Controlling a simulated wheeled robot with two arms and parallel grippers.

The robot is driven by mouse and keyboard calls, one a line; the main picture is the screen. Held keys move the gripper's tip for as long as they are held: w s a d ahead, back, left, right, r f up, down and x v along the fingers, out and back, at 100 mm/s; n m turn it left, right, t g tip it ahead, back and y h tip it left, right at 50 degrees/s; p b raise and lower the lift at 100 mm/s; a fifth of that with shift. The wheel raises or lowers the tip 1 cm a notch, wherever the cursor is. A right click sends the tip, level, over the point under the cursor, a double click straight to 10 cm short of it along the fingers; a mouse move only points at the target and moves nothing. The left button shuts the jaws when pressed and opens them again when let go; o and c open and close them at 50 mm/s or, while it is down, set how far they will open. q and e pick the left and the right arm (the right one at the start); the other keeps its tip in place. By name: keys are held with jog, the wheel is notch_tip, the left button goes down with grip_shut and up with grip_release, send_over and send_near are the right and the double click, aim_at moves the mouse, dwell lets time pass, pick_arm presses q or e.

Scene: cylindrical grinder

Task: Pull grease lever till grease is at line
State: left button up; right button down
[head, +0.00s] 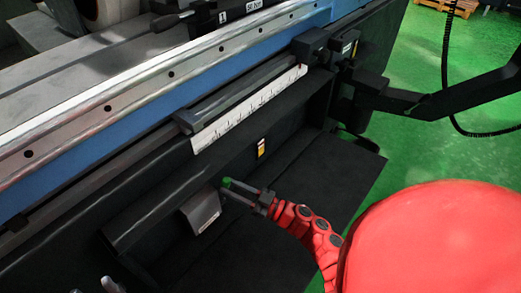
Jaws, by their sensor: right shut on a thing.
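The grease lever shows as a small green end (227,183) at the dark front of the grinder, above a grey box-like housing (201,211). My right gripper (240,191), on the red arm from the lower right, is shut on the lever near this green end. The fingers hide most of the lever's shaft. A grease level or line cannot be made out at this size. My left gripper is not in view.
A blue rail with a white ruler scale (247,111) runs diagonally above the lever. A small yellow and white label (261,148) is on the dark panel. A black jointed arm (430,98) extends at the right. Green floor (420,150) is clear there.

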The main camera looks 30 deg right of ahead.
jog(key=shift+f, duration=0.1)
jog(key=b, duration=0.1)
jog(key=s+f+t+y+b, duration=0.1)
jog(key=b, duration=0.1)
jog(key=shift+s+d+n, duration=0.2)
jog(key=shift+s+n, duration=0.1)
jog(key=shift+n, duration=0.1)
dwell(0.4)
jog(key=shift+s+f+b, duration=0.15)
jog(key=shift+f+b, duration=0.05)
jog(key=shift+b, duration=0.15)
jog(key=c, duration=0.6)
grip_release()
jog(key=shift+r, duration=0.2)
jog(key=shift+d, duration=0.15)
